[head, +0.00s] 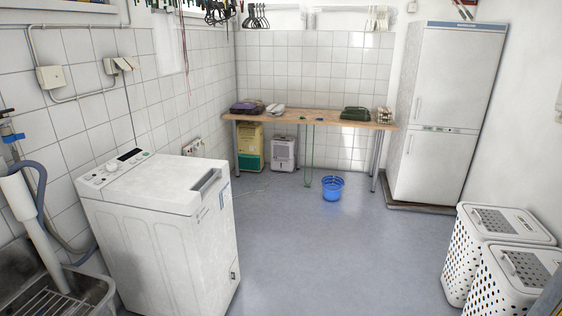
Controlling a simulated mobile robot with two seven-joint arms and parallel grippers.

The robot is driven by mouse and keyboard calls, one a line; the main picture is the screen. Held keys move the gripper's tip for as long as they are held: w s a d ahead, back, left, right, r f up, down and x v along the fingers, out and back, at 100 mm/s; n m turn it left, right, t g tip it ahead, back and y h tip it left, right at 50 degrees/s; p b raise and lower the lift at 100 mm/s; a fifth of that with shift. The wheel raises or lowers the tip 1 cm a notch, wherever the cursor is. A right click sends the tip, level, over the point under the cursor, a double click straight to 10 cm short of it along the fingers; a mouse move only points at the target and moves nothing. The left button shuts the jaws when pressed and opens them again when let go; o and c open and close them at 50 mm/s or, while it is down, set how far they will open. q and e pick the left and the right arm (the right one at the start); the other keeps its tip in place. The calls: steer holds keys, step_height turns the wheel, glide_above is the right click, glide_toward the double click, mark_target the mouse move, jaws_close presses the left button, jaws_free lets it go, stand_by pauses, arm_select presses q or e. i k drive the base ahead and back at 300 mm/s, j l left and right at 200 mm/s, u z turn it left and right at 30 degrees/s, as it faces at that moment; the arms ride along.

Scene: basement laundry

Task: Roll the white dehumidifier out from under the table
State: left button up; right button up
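The white dehumidifier (284,154) stands upright on the floor against the back wall, under the wooden table (315,117). It is next to a yellow and green unit (250,147), which is on its left. Its front is in plain view and the tabletop is just above it. The table rests on thin metal legs, and several items lie on its top. Neither of my grippers is in the head view.
A blue bucket (332,188) stands in front of the table. A white washing machine (160,220) is at the left, a tall fridge (447,115) at the right back. White laundry baskets (500,225) stand at the right front. The middle floor (335,260) is clear.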

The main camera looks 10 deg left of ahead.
mark_target(281, 148)
steer(key=i, duration=0.6)
steer(key=i+j+z, duration=0.1)
steer(key=i, duration=0.5)
steer(key=i+j, duration=0.15)
steer(key=i, duration=0.4)
steer(key=i+j+z, duration=0.1)
steer(key=i, duration=0.5)
steer(key=i+j, duration=0.15)
steer(key=i, duration=0.45)
steer(key=i+j, duration=0.2)
steer(key=i, duration=0.35)
steer(key=i+j+z, duration=0.1)
steer(key=i, duration=0.5)
steer(key=i+j, duration=0.25)
steer(key=i, duration=0.3)
steer(key=i+j+z, duration=0.1)
steer(key=i+j, duration=0.55)
steer(key=j, duration=0.15)
steer(key=i+j, duration=0.1)
steer(key=j, duration=0.35)
steer(key=i+j+z, duration=0.1)
steer(key=j, duration=0.35)
steer(key=k+j, duration=0.1)
steer(key=j, duration=0.85)
steer(key=i+j, duration=0.2)
steer(key=j+z, duration=0.05)
steer(key=j, duration=0.05)
